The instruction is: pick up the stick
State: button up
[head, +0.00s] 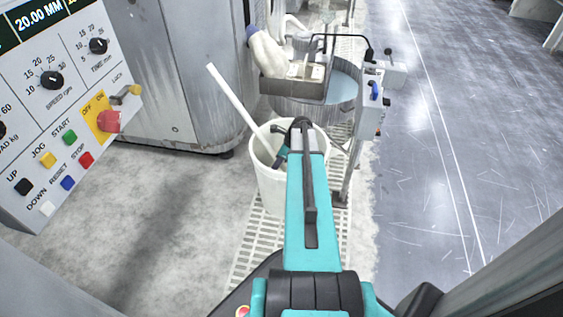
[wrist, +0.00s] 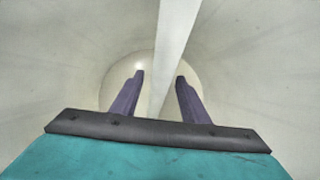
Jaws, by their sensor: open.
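The stick (head: 234,101) is long, thin and white. In the head view it leans to the upper left out of a white bucket (head: 271,184), its lower end hidden inside. In the wrist view the stick (wrist: 167,60) runs from the top edge down between the two purple fingers of my gripper (wrist: 159,76). The fingers are open, one on each side of the stick, with a gap showing to the left finger. I cannot tell whether either finger touches it. In the head view my arm reaches over the bucket and hides my fingertips.
A control panel (head: 60,110) with buttons and knobs stands at the left, beside a grey machine cabinet (head: 190,75). Behind the bucket is a round tub with a tray (head: 293,85) and a switch box (head: 370,102) on a post. A grated floor strip (head: 257,240) lies under the bucket. Open floor is at right.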

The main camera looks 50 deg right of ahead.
aim_at(265, 142)
dwell(0.3)
grip_shut()
jog(key=shift+r, duration=0.1)
notch_tip(265, 142, up, 10)
jog(key=p, duration=0.4)
dwell(0.8)
jog(key=shift+p, duration=0.3)
